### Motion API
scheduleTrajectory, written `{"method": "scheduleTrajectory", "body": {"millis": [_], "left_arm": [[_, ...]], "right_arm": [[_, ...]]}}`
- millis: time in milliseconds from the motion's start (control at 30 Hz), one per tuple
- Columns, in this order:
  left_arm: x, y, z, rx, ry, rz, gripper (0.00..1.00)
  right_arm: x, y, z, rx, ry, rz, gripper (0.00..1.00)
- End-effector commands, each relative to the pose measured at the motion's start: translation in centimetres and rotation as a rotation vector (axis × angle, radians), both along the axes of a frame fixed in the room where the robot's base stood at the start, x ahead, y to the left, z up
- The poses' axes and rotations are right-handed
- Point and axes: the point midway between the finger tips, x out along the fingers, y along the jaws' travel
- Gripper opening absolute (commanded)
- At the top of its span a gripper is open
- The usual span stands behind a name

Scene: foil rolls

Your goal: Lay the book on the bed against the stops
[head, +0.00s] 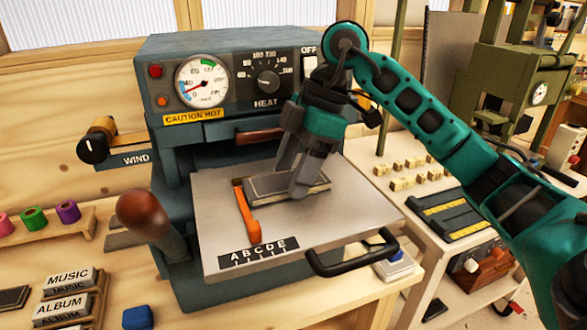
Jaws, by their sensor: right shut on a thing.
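A dark book with a pale edge (271,187) lies flat at the level of the light grey bed (335,222) of the teal press. My right gripper (300,185) points down over the bed and is shut on the book near its right part. The orange stop (246,208) stands just left of the book; I cannot tell whether they touch. The fingers hide part of the book, and any other stop behind it does not show clearly. My left gripper is not in the head view.
The press has a gauge (202,83), a heat dial (268,82) and a brown-knobbed lever (150,218) at the left. A black handle (352,258) sticks out in front of the bed. Foil rolls (34,218) sit on a rack at left. MUSIC and ALBUM boxes (64,300) stand front left.

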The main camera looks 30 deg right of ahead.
Motion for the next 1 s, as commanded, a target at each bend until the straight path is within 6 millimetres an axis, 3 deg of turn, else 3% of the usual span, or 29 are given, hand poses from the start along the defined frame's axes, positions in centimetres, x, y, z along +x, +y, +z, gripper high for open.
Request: {"method": "scheduleTrajectory", "body": {"millis": [233,267,500,767,1000], "left_arm": [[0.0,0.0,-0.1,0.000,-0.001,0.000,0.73],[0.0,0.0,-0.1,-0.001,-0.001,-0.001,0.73],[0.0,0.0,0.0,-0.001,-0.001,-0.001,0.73],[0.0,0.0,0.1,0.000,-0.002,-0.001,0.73],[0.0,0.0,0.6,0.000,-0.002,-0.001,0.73]], "right_arm": [[0.0,0.0,-0.3,-0.001,0.001,0.000,0.31],[0.0,0.0,-0.2,-0.001,0.001,0.000,0.66],[0.0,0.0,-0.2,0.000,0.001,0.000,0.89],[0.0,0.0,0.0,0.000,0.000,0.001,0.89],[-0.2,-1.1,3.1,0.000,-0.005,-0.002,0.89]]}}
